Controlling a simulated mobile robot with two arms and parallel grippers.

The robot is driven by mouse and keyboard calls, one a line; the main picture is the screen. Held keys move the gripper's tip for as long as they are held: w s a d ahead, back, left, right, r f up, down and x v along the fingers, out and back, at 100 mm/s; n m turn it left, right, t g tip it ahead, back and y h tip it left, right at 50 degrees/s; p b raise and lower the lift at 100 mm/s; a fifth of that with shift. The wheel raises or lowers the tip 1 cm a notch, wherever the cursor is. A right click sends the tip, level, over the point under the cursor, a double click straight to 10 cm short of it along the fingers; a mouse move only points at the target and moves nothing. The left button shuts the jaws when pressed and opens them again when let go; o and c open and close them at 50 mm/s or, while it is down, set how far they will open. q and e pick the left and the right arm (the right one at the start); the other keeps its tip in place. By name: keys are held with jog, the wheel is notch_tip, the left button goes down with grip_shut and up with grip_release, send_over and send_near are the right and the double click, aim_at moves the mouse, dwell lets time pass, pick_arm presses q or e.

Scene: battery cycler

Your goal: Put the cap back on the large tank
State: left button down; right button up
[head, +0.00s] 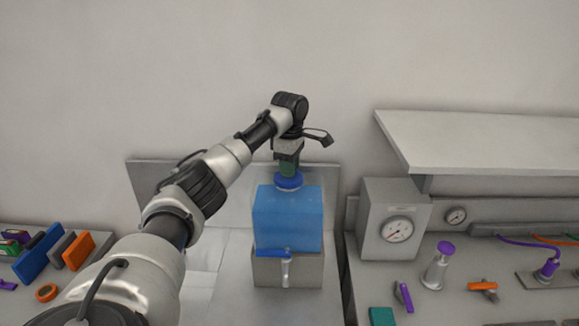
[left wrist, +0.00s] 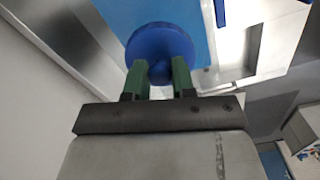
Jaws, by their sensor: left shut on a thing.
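The round blue cap (head: 288,181) is at the top of the tank. My left gripper (head: 288,172) points down from above with green fingers. In the left wrist view the green fingers (left wrist: 159,72) are shut on the knob of the blue cap (left wrist: 160,45). I cannot tell whether the cap touches the tank's opening, which is hidden under it. My right gripper does not show.
A grey box with a gauge (head: 397,229) stands right of the tank under a white shelf (head: 480,140). Coloured blocks (head: 45,252) are at the far left. The counter just left of the tank is clear.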

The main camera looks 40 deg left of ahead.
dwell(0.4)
pick_arm(q)
jog(key=shift+c, duration=1.9)
grip_release()
jog(key=shift+r, duration=3.45)
jog(key=shift+c, duration=0.4)
grip_shut()
jog(key=shift+f, duration=0.15)
